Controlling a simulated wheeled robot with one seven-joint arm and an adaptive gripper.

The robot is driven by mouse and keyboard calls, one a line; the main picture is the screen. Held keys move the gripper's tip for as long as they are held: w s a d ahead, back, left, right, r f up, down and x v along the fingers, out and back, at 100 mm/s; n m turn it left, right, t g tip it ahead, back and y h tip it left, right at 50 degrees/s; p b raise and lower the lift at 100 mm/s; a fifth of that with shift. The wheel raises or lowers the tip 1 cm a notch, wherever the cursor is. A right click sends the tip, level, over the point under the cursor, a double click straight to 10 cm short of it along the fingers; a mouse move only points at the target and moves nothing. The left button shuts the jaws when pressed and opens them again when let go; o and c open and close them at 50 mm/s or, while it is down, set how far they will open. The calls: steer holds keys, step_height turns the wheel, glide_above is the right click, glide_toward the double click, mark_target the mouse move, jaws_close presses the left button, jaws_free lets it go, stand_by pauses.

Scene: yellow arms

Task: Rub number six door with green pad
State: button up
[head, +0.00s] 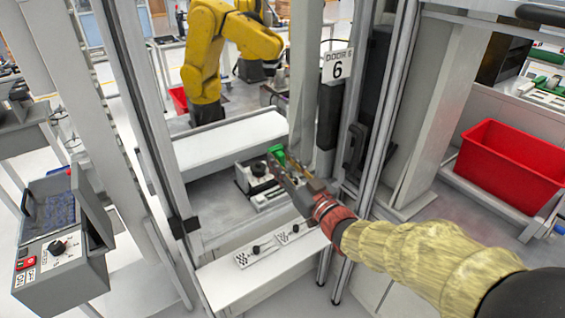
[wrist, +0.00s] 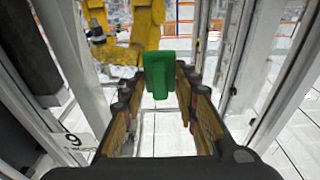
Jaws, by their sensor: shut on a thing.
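The sign reading DOOR 6 (head: 338,65) is on the upright frame right of the middle in the head view. It also shows turned over at the lower left of the wrist view (wrist: 72,140). A dark door handle (head: 354,148) is below and right of it. My gripper (head: 276,168) reaches in from the right, left of and below the sign. It is shut on the green pad (head: 277,153), which stands out between the fingertips in the wrist view (wrist: 159,73). I cannot tell whether the pad touches a clear door panel.
Metal uprights (head: 140,100) stand left of my gripper. A white ledge (head: 250,275) with small black-and-white plates is below. A yellow robot arm (head: 205,55) stands behind. A grey control box (head: 60,255) is at left, a red bin (head: 510,165) at right.

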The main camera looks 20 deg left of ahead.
steer(key=shift+b+x, duration=0.3)
steer(key=shift+x, duration=0.6)
steer(key=shift+d, duration=0.1)
stand_by(0.3)
